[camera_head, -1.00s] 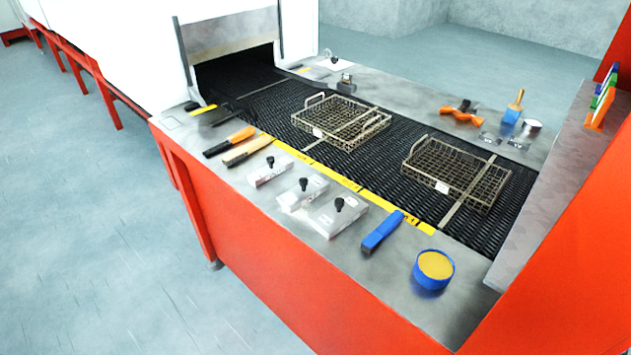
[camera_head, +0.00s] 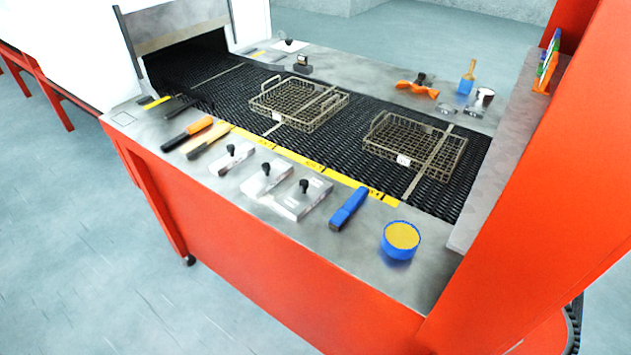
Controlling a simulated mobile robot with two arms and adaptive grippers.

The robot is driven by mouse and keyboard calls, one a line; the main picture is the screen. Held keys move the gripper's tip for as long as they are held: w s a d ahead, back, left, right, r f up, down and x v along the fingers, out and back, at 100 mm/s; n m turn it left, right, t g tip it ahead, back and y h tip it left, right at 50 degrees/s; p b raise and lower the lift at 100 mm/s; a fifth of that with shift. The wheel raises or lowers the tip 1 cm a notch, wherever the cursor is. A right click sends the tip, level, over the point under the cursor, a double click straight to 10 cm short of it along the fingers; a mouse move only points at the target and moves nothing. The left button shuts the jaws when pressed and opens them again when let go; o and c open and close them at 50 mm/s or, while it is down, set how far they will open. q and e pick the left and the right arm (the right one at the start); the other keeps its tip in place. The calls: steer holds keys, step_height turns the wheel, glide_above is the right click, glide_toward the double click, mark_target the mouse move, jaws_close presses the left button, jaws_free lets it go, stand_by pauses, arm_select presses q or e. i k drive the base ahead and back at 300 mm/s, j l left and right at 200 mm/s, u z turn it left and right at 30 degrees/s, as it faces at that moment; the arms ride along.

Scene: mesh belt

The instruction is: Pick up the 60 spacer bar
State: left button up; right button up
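Three pale metal blocks with black knobs lie in a row on the near steel ledge, growing in size from left to right: a small block (camera_head: 229,162), a middle block (camera_head: 262,182) and a large block (camera_head: 297,204). They look like the spacer bars. Their markings are too small to read, so I cannot tell which is the 60. Neither of my grippers is in view.
Two wire baskets (camera_head: 254,104) (camera_head: 375,146) sit on the black mesh belt (camera_head: 350,115). A red panel (camera_head: 530,200) rises at right.

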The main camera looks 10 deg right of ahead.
mark_target(270, 175)
steer(key=j+z, duration=0.1)
steer(key=j, duration=0.55)
steer(key=k+j+z, duration=0.15)
steer(key=j, duration=0.55)
steer(key=j+z, duration=0.1)
steer(key=j, duration=0.55)
